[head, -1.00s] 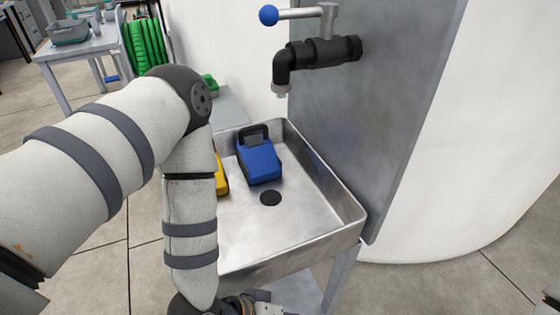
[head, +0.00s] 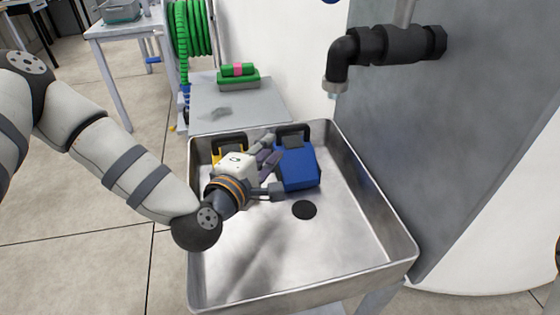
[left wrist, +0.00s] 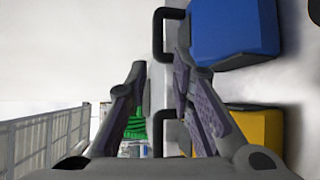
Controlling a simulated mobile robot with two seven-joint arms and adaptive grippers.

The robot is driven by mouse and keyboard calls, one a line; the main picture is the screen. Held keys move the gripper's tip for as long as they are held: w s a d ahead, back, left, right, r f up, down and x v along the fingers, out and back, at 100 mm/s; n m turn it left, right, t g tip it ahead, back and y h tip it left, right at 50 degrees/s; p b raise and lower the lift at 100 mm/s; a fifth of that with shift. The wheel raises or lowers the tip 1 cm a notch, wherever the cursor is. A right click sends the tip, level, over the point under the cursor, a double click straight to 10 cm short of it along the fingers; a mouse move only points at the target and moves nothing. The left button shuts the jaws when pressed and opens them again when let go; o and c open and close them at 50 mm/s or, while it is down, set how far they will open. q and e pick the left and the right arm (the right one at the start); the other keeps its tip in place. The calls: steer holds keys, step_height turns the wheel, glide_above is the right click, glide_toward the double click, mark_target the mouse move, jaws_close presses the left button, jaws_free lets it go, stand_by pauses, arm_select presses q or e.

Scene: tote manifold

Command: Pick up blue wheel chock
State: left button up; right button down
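The blue wheel chock (head: 298,168) sits in the metal sink, with its black handle toward the back wall. In the left wrist view it shows at the upper right (left wrist: 235,32), its handle near the fingertips. My left gripper (head: 270,149) is over the sink, just left of the blue chock and partly in front of a yellow chock (head: 219,150). In the left wrist view the fingers (left wrist: 160,75) are apart with nothing between them. Whether a finger touches a chock is unclear. My right gripper is not in view.
The sink (head: 405,240) has raised walls around the chocks and a dark drain (head: 304,210). A black tap (head: 385,48) hangs above its back right. A grey side table (head: 240,105) holds a green and pink item (head: 238,76). The sink's front right floor is clear.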

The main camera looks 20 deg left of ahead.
mark_target(288, 130)
arm_select(q)
steer(key=w, duration=0.3)
steer(key=w+d, duration=0.1)
steer(key=w, duration=0.3)
steer(key=w+f, duration=0.1)
steer(key=w, duration=0.2)
steer(key=shift+w+d+f+b, duration=0.1)
steer(key=shift+w+d+b, duration=0.1)
steer(key=shift+b, duration=0.1)
steer(key=shift+s, duration=0.1)
jaws_close()
